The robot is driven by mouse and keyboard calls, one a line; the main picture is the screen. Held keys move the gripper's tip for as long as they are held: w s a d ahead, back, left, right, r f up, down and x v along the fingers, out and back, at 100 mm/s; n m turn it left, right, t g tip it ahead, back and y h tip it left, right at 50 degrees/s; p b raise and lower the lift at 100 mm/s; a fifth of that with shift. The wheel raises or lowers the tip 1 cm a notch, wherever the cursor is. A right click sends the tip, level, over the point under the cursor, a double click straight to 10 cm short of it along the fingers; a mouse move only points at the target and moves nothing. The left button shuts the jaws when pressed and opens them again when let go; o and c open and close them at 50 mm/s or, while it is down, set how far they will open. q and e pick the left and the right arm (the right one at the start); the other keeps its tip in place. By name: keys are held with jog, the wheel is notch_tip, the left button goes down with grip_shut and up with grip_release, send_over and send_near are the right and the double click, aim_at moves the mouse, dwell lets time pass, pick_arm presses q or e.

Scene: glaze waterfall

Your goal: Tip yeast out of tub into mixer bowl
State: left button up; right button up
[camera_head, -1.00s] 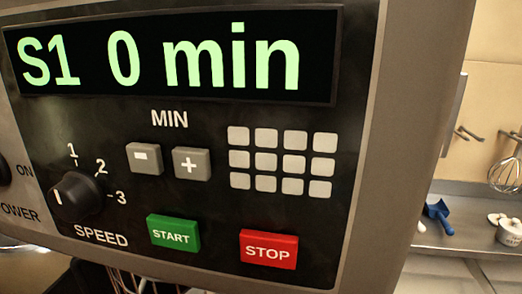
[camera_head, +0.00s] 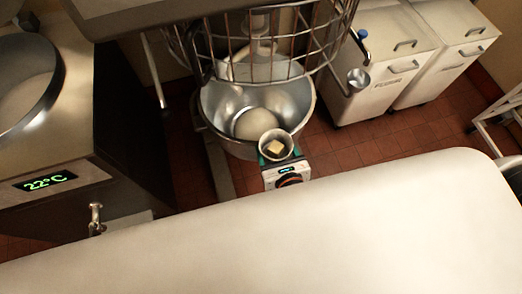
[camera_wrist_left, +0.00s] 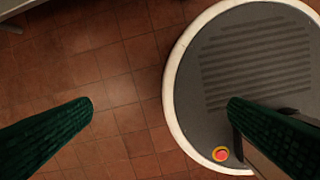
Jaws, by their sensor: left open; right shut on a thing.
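The tub (camera_head: 267,138) is a small pale round cup with a tan block of yeast (camera_head: 275,147) inside. In the head view its open top faces the camera. My right gripper (camera_head: 277,158) is shut on the tub, with green fingers at its sides. The tub overlaps the near rim of the steel mixer bowl (camera_head: 211,98); I cannot tell its height above it. A pale mound (camera_head: 256,124) lies in the bowl. My left gripper (camera_wrist_left: 161,103) shows in the left wrist view, open and empty, its two green fingers far apart above the floor.
A wire guard (camera_head: 280,70) stands over the bowl's far part. At left is a counter with a steel pan (camera_head: 52,108) and a 22°C display (camera_head: 45,181). White lidded bins (camera_head: 378,83) stand at right. A broad pale surface fills the foreground.

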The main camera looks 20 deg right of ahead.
jog(key=shift+s+a+f, duration=0.15)
jog(key=shift+a+f, duration=0.5)
jog(key=shift+a, duration=0.1)
jog(key=shift+a+f, duration=0.2)
jog(key=shift+f, duration=0.15)
jog(key=shift+w+d, duration=0.1)
jog(key=shift+w, duration=0.35)
pick_arm(q)
notch_tip(320, 180, down, 16)
jog(key=d+b, duration=0.1)
jog(key=b, duration=1.4)
jog(key=shift+d+r+b, duration=0.15)
jog(key=shift+d+b, duration=0.1)
jog(key=shift+b, duration=0.15)
pick_arm(e)
jog(key=w+a+m+t+y, duration=0.1)
jog(key=w+m+t+y, duration=0.3)
jog(key=w+m, duration=1.1)
jog(key=m+y, duration=0.2)
jog(key=m, duration=0.2)
jog(key=shift+a+f+y, duration=0.2)
jog(key=shift+a+y, duration=0.05)
jog(key=shift+y, duration=0.15)
